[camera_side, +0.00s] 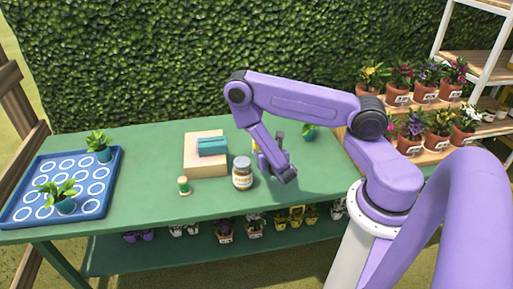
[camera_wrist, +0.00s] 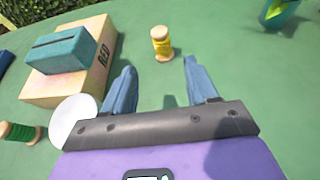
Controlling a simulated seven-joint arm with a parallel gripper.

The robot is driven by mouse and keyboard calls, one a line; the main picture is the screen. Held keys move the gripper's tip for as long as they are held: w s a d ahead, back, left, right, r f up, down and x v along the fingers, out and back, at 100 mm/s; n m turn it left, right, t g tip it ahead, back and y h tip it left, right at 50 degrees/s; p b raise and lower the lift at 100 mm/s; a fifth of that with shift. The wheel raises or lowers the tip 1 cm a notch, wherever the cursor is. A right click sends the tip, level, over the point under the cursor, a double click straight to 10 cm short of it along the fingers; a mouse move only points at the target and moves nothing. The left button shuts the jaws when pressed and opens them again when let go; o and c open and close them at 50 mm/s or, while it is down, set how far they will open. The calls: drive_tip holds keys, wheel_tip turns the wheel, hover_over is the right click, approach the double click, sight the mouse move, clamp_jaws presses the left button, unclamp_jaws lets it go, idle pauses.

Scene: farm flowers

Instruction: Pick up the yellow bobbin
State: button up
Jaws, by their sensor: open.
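The yellow bobbin (camera_wrist: 161,44) stands upright on the green table in the wrist view, just beyond and between my fingertips. In the side view a small yellow patch of it (camera_side: 256,146) shows, mostly hidden behind my arm. My gripper (camera_wrist: 158,68) is open and empty, its two blue fingers spread apart. In the side view my gripper (camera_side: 283,160) is low over the table, to the right of the jar.
A potted plant (camera_side: 309,132) stands at the right. A blue tray (camera_side: 25,212) lies far left.

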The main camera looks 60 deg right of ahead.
sight(256, 146)
drive_tip(key=x, duration=0.8)
drive_tip(key=shift+w+d+f, duration=0.1)
drive_tip(key=shift+w+d, duration=0.1)
drive_tip(key=shift+d, duration=0.05)
drive_tip(key=shift+f+x, duration=0.15)
drive_tip(key=shift+x, duration=1.2)
drive_tip(key=shift+f+x, duration=0.15)
drive_tip(key=shift+x, duration=1.15)
drive_tip(key=shift+s, duration=0.15)
drive_tip(key=c, duration=1.1)
